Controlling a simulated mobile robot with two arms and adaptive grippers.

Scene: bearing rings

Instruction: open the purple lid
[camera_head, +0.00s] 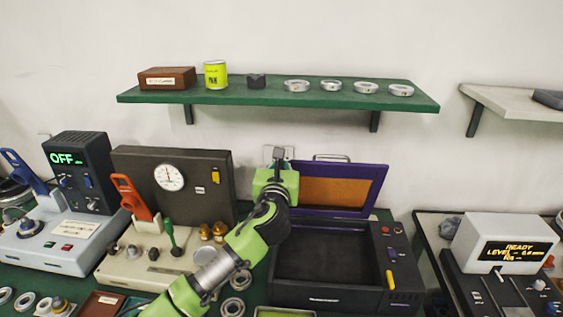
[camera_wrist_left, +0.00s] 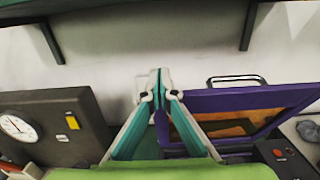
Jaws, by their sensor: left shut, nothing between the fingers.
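The purple lid (camera_head: 375,185) is raised, leaning back over the black box (camera_head: 315,295) on the bench. It has an orange inner panel and a metal handle (camera_head: 332,157) on its far edge. The open box cavity shows dark below it. In the left wrist view the lid (camera_wrist_left: 237,98) stands to the right of the fingers, with its handle (camera_wrist_left: 236,80) at the top. My left gripper (camera_head: 279,153) is shut and empty at the lid's left end; I cannot tell whether it touches the lid. The wrist view shows the fingertips (camera_wrist_left: 159,75) together. My right gripper is not visible.
A dark panel with a dial (camera_head: 205,160) stands left of my left gripper. A green shelf (camera_head: 250,97) with rings, a can and a box hangs above. A white device (camera_head: 510,245) stands at the right. Several rings lie at the front left.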

